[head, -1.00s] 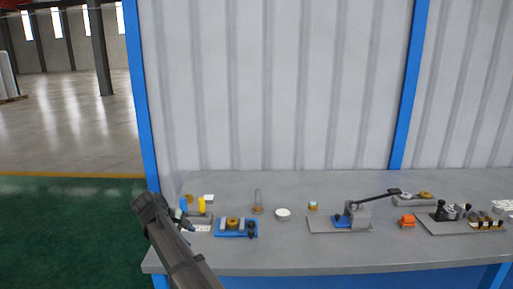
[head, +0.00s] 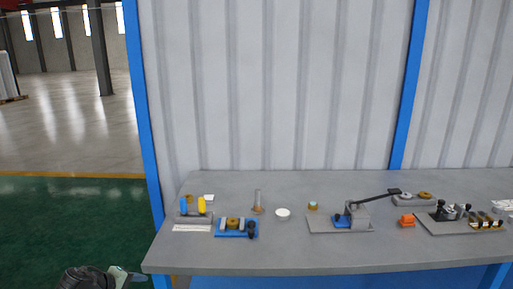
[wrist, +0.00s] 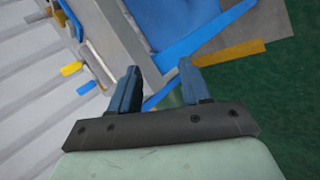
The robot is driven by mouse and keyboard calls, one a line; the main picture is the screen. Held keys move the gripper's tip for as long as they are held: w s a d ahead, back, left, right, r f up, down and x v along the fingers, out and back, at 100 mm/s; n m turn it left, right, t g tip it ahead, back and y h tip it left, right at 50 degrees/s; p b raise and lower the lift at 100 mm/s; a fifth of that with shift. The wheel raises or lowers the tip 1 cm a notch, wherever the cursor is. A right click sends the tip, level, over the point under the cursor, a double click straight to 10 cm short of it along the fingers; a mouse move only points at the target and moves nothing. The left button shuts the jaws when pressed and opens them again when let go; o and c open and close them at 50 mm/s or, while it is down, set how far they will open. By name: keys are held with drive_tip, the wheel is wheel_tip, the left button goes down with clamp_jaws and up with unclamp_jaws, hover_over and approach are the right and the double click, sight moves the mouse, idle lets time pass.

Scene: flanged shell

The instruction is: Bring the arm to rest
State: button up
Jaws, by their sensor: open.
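My gripper (wrist: 156,82) shows in the wrist view with its two blue-grey fingers apart and nothing between them. In the head view only part of my arm's end (head: 105,278) shows at the bottom left, in front of the green floor and left of the bench's (head: 300,256) left front corner. It is apart from the bench and touches nothing that I can see. The fingertips are hard to make out in the head view.
On the bench stand a holder with yellow and blue pieces (head: 202,205), a blue fixture (head: 235,229), a white round part (head: 283,213), a lever press (head: 356,214) and an orange block (head: 407,220). A corrugated wall (head: 280,80) rises behind. The green floor (head: 60,225) at left is clear.

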drive_tip(key=s+d+f+m+g+h, duration=0.15)
drive_tip(key=d+f+m+g, duration=0.45)
drive_tip(key=d+f, duration=2.7)
drive_tip(key=s+d+f+m+g+y, duration=0.1)
drive_tip(key=s+d+f+g, duration=0.25)
drive_tip(key=s+d, duration=0.25)
drive_tip(key=s+d+f+g+y, duration=0.1)
drive_tip(key=s+d+f+g, duration=0.1)
drive_tip(key=s+d+f, duration=0.35)
drive_tip(key=s+d+f+m+g+y, duration=0.1)
drive_tip(key=s+d, duration=0.3)
drive_tip(key=s, duration=0.4)
drive_tip(key=s+d+f+m+g+y, duration=0.2)
drive_tip(key=s+d+f+m, duration=0.1)
drive_tip(key=s, duration=0.6)
drive_tip(key=shift+s+d+m, duration=0.25)
drive_tip(key=shift+d+m, duration=0.25)
drive_tip(key=shift+d, duration=0.05)
